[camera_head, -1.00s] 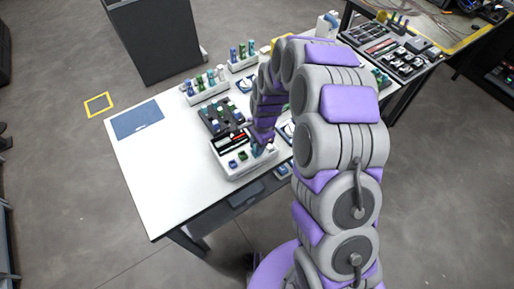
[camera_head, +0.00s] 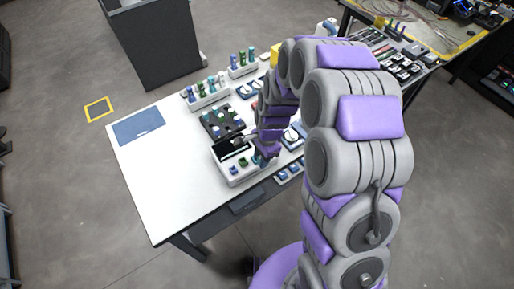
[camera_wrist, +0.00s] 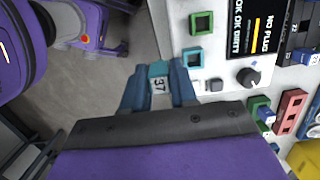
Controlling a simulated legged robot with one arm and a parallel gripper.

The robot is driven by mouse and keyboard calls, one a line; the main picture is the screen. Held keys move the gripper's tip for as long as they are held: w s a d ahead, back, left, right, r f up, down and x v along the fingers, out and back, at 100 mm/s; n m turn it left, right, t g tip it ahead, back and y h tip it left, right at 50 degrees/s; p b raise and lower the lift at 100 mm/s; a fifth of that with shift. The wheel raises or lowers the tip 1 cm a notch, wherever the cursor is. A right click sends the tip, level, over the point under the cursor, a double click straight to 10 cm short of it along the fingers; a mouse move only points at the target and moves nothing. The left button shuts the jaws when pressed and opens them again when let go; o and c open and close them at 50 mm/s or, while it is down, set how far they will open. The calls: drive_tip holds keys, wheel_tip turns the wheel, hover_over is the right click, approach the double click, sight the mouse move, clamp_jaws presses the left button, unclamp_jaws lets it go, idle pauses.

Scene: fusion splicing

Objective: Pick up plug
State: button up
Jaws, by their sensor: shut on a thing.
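A teal plug (camera_wrist: 159,84) marked 37 sits between the two blue fingers of my gripper (camera_wrist: 159,76) in the wrist view. The fingers are shut on it, and its far end points toward a white tester. The tester (camera_wrist: 172,30) has a dark screen (camera_wrist: 245,28) reading "NO PLUG", square green and teal ports, and a black knob. In the head view my gripper (camera_head: 268,153) is at the right side of the tester (camera_head: 226,172), near the table's front edge. The plug cannot be made out there. Whether the plug touches the tester is unclear.
A black tray (camera_head: 212,128) of small parts lies behind the tester. White racks (camera_head: 210,98) with coloured plugs stand at the table's back. A blue mat (camera_head: 138,126) lies at the left. The white table's left and front left are clear. Grey floor shows beyond the edge.

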drive_tip(key=s+d+r+p, duration=0.1)
drive_tip(key=s+d, duration=0.3)
drive_tip(key=s, duration=0.6)
drive_tip(key=shift+s, duration=0.15)
